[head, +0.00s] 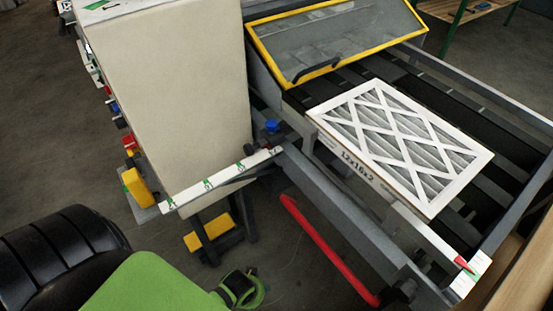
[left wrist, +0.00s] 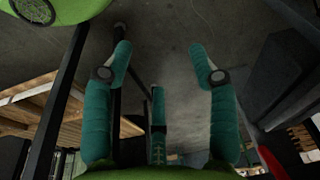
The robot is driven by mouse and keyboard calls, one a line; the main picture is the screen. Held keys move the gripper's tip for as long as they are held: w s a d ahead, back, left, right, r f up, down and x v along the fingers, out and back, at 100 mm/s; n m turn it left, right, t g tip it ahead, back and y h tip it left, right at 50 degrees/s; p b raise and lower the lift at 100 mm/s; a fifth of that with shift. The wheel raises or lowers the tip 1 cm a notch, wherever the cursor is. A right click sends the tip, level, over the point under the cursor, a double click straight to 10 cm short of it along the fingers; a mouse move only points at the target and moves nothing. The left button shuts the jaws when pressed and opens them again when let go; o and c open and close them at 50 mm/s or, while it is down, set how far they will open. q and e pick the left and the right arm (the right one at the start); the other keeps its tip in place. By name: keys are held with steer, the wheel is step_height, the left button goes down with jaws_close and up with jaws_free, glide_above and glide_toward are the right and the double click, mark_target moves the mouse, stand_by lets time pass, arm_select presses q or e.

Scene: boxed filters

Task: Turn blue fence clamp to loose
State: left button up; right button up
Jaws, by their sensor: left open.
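The blue fence clamp (head: 272,127) is a small blue knob on a dark mount beside the grey side beam, just right of the tall beige cabinet. It sits near the inner end of a white rail (head: 215,181) with green marks. Its exact turn position is too small to tell. In the left wrist view my left gripper (left wrist: 161,52) has its teal fingers spread wide with nothing between them, over dark floor. The clamp does not show in that view. My right gripper is not in view.
A red bar (head: 325,246) runs below the side beam (head: 345,205). The beige cabinet (head: 175,90) stands left of the clamp.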

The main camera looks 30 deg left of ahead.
arm_select(q)
steer(key=w+r+p, duration=0.3)
steer(key=w+r, duration=0.2)
steer(key=r, duration=0.8)
steer(key=t+p, duration=0.2)
steer(key=p, duration=0.2)
glide_toward(270, 125)
steer(key=f, duration=0.2)
steer(key=shift+n, duration=0.3)
steer(key=shift+w+p+x, duration=0.2)
steer(key=shift+p+x, duration=0.15)
steer(key=shift+x, duration=1.45)
steer(key=shift+w+p+x, duration=0.2)
steer(key=shift+p+x, duration=0.15)
steer(key=shift+x, duration=1.4)
steer(key=shift+a+r, duration=0.1)
steer(key=shift+r, duration=0.1)
steer(key=shift+c, duration=0.4)
